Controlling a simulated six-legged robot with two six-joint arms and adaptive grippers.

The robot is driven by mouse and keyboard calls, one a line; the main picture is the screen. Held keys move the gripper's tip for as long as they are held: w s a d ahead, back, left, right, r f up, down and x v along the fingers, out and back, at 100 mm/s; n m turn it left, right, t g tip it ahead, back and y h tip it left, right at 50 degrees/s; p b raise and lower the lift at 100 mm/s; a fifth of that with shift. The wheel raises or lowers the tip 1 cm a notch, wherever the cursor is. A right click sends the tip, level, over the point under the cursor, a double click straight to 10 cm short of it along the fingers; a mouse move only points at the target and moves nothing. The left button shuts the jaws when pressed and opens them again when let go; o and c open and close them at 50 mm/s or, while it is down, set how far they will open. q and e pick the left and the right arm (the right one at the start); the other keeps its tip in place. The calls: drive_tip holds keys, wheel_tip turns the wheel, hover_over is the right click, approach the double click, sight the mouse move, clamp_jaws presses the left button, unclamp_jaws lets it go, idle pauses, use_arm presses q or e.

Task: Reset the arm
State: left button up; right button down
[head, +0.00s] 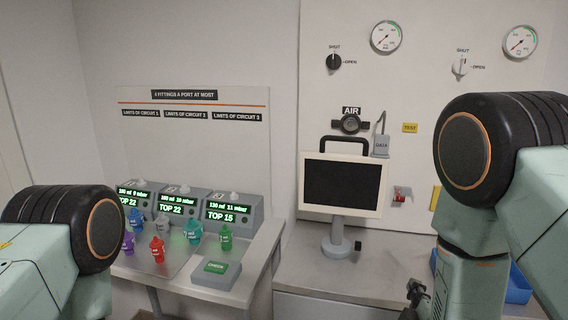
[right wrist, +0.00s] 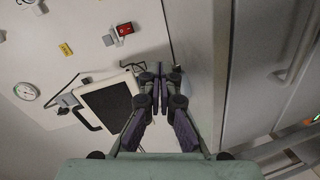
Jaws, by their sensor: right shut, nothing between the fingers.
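My right arm (head: 480,220) comes in from the right in the head view, bent in front of the wall panel. My right gripper (head: 416,296) shows small and dark at the bottom edge, partly cut off, above the grey bench. In the right wrist view its fingers (right wrist: 158,72) are closed together with nothing between them. The monitor (head: 342,184) with a dark screen stands on the bench, left of the gripper; it also shows in the right wrist view (right wrist: 106,108). My left arm (head: 60,240) shows at the lower left; its gripper is out of view.
A side table holds several coloured fittings, such as a red one (head: 157,249), three lit display boxes and a grey block with a green label (head: 216,267). A blue bin (head: 517,285) sits behind my right arm. Dials, knobs and a red switch (head: 402,194) are on the wall panel.

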drive_tip(key=s+a+f+m+g+y, duration=0.2)
drive_tip(key=s+f+m+g, duration=0.7)
drive_tip(key=s+f, duration=0.6)
use_arm(q)
drive_tip(key=shift+w+d+f, duration=0.1)
drive_tip(key=shift+w, duration=0.35)
use_arm(e)
drive_tip(key=s+f+m+g+y, duration=0.1)
drive_tip(key=s+f+g, duration=0.2)
drive_tip(key=s, duration=0.6)
drive_tip(key=s+a+f+m+g, duration=0.1)
drive_tip(key=s+f+m+g, duration=0.1)
drive_tip(key=s, duration=0.7)
wheel_tip(320, 180, down, 3)
drive_tip(key=shift+r+m+g+y, duration=0.15)
drive_tip(key=shift+m+g+y, duration=0.2)
drive_tip(key=shift+g, duration=0.55)
use_arm(q)
drive_tip(key=shift+s, duration=0.2)
use_arm(e)
drive_tip(key=shift+s, duration=0.25)
use_arm(q)
drive_tip(key=shift+w, duration=0.15)
use_arm(e)
drive_tip(key=shift+w, duration=0.15)
drive_tip(key=c, duration=2.1)
unclamp_jaws()
